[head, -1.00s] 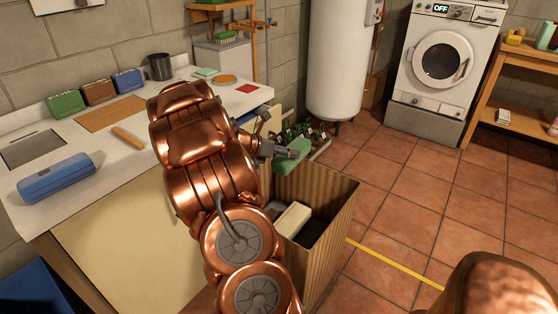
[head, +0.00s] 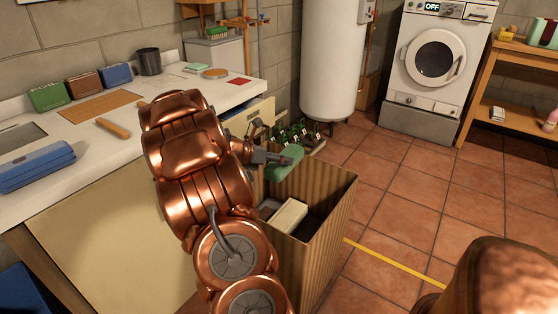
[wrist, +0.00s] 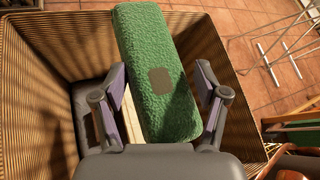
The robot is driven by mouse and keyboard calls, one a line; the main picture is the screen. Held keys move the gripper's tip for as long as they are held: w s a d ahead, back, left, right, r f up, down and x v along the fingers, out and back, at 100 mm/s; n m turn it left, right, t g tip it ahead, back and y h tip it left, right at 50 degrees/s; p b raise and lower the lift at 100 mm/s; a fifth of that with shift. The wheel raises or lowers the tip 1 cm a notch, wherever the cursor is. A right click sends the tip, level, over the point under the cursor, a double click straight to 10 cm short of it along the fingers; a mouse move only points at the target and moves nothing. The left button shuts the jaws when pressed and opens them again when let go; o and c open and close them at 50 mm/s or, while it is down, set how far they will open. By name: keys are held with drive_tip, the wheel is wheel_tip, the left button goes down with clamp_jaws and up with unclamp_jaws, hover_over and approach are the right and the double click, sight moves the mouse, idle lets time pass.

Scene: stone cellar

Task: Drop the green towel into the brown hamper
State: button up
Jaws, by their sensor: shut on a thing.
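The green towel (head: 284,164) is a folded, fuzzy bundle; in the wrist view (wrist: 158,70) it stands between the two fingers. My gripper (head: 268,158) is shut on it; its fingers also show on both sides of the towel in the wrist view (wrist: 160,100). The brown hamper (head: 325,233) is a tall open box with striped walls, below the gripper. The towel is above the hamper's opening near its far left side. A cream block-like item (head: 289,215) lies inside the hamper. My arm hides part of the hamper's left side.
Several green bottles (head: 295,135) stand on the floor behind the hamper. The tiled floor right of it is open, crossed by a yellow line (head: 395,263).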

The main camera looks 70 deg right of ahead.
drive_tip(key=shift+f, duration=0.1)
drive_tip(key=o, duration=1.2)
drive_tip(key=v, duration=1.2)
drive_tip(key=s+a+r+m+t+y+p, duration=0.2)
drive_tip(key=a+r+p, duration=0.6)
drive_tip(key=a, duration=0.7)
drive_tip(key=s+a+r+m+t+y+p, duration=0.2)
drive_tip(key=s+a+r+m+y+p, duration=0.2)
drive_tip(key=s+a+r+m+p, duration=0.3)
drive_tip(key=s+a+r+m+t+y+p, duration=0.1)
drive_tip(key=s+a+r+m+y+p, duration=0.2)
drive_tip(key=a+r+p, duration=0.7)
drive_tip(key=s+a+m+p, duration=0.1)
drive_tip(key=a+p, duration=0.3)
drive_tip(key=a, duration=1)
drive_tip(key=shift+s+a+r+m+t+y, duration=0.2)
drive_tip(key=shift+s+m+t+y, duration=0.15)
drive_tip(key=shift+m, duration=0.55)
